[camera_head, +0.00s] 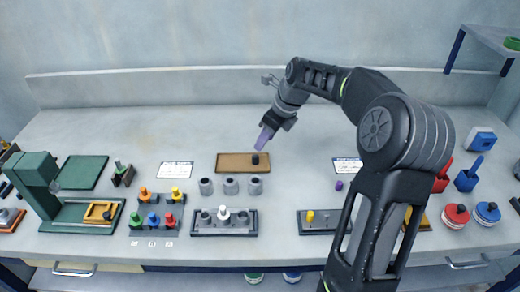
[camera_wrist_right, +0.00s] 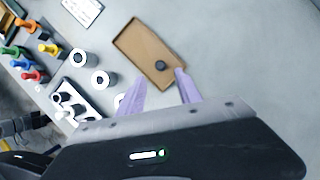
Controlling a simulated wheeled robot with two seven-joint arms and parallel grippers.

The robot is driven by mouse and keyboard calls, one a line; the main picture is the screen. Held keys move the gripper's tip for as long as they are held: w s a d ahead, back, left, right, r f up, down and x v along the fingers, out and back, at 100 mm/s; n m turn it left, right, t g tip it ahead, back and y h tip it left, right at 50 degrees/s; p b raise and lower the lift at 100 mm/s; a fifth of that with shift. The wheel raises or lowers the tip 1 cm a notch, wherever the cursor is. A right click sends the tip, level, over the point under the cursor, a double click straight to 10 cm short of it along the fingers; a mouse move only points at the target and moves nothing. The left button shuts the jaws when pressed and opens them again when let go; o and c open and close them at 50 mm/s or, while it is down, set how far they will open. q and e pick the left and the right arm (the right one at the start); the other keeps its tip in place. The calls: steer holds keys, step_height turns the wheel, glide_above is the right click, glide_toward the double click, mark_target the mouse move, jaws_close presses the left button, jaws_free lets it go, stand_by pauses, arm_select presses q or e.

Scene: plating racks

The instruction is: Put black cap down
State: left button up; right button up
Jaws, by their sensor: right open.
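The black cap (camera_head: 256,159) is a small dark round piece resting on the brown tray (camera_head: 228,162), near its right end. In the right wrist view the cap (camera_wrist_right: 160,66) lies on the tray (camera_wrist_right: 133,43), just beyond the gap between my purple fingertips. My right gripper (camera_head: 264,138) is open and empty, pointing down just above the cap and apart from it. The spread fingers also show in the right wrist view (camera_wrist_right: 160,80).
Several grey cylinders (camera_head: 206,186) stand in front of the tray, with a grey rack (camera_head: 224,231) nearer the front edge. Coloured pegs stand in a rack (camera_head: 155,225) to the left. A white card (camera_head: 175,170) lies left of the tray. The bench behind the tray is clear.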

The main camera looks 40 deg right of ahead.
steer(key=shift+v, duration=2)
steer(key=shift+r, duration=0.1)
